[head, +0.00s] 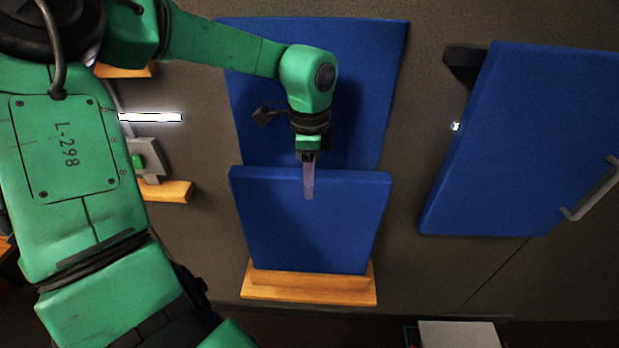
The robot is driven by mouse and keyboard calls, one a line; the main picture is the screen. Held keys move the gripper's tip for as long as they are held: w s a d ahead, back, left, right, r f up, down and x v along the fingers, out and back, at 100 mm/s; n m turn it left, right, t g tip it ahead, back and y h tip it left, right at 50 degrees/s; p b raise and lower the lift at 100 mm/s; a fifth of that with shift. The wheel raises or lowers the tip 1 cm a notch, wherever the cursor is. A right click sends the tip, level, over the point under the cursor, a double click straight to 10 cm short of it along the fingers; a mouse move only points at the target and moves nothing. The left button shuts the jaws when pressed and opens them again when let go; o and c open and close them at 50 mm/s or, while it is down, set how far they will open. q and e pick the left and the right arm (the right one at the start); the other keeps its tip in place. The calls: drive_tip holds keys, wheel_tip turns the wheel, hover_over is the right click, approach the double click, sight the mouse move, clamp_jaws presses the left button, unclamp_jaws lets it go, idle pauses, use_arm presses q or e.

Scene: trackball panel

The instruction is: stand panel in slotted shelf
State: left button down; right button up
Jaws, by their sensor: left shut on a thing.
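A blue panel (312,232) stands close to upright in the middle of the head view. Its lower edge meets the wooden slotted shelf (308,292), with wood showing at both lower corners. I cannot tell how deep the edge sits in the slot. My left gripper (308,180) points down at the middle of the panel's top edge and is shut on it, with one finger showing in front of the panel's face. The other finger is hidden behind the panel. My right gripper is not in view.
A larger blue board (320,45) is on the grey wall behind my left arm. A blue door (530,140) with a metal handle (592,190) stands out at the right. Small wooden shelves (172,191) are at the left. A grey box (458,334) is at the bottom right.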

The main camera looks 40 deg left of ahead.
use_arm(q)
drive_tip(key=shift+f+b, duration=0.3)
drive_tip(key=shift+c, duration=1.7)
unclamp_jaws()
wheel_tip(320, 180, up, 15)
drive_tip(key=shift+f, duration=0.15)
